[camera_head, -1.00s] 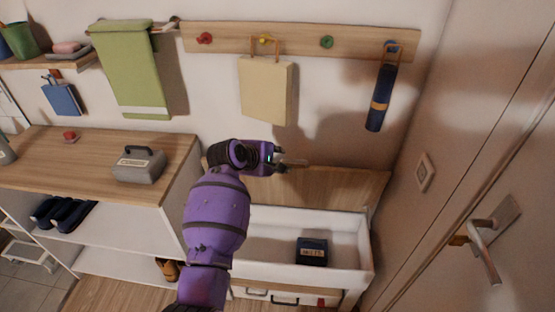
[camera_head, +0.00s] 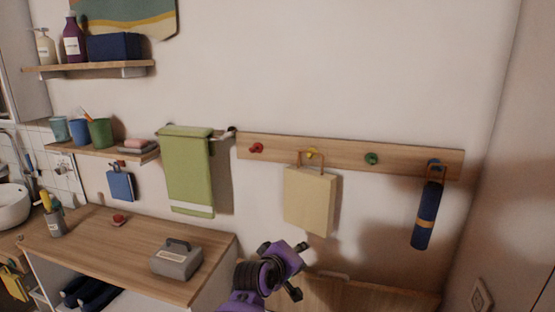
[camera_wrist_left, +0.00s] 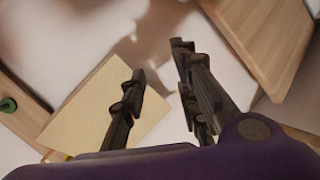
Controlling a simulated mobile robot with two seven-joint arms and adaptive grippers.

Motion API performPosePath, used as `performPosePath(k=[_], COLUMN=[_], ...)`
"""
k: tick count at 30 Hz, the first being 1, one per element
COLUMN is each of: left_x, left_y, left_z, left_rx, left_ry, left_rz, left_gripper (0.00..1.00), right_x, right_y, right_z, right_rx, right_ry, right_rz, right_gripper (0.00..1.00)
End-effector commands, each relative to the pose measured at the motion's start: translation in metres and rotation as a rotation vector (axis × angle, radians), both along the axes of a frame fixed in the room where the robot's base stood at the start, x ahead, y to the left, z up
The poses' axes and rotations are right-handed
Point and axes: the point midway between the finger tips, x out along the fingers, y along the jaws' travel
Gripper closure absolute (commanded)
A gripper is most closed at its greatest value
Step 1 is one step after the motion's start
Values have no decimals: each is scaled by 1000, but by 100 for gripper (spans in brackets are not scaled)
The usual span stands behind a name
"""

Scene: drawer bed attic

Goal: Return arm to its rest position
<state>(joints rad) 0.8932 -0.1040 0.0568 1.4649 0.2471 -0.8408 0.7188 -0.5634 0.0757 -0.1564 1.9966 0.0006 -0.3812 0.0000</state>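My left gripper (camera_head: 297,270) is purple and black and shows at the bottom middle of the head view, below the cream bag (camera_head: 310,200) hanging on the wall. In the left wrist view its dark fingers (camera_wrist_left: 158,78) stand apart with nothing between them. The same cream bag (camera_wrist_left: 100,100) shows behind the fingers there. Most of my left arm is below the head picture's edge. My right gripper is not in view.
A wooden peg rail (camera_head: 350,156) holds the bag and a dark blue roll (camera_head: 427,215). A green towel (camera_head: 188,170) hangs left of it. A grey box with a handle (camera_head: 177,258) stands on the wooden counter (camera_head: 120,250).

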Motion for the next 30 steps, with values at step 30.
performPosePath(k=[30], left_x=[-450], left_y=[241], left_z=[-203], left_rx=[937], left_ry=[-36], left_rz=[-178], left_gripper=[71], right_x=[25], right_y=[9], right_z=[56], right_rx=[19], right_ry=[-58], right_rz=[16], right_gripper=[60])
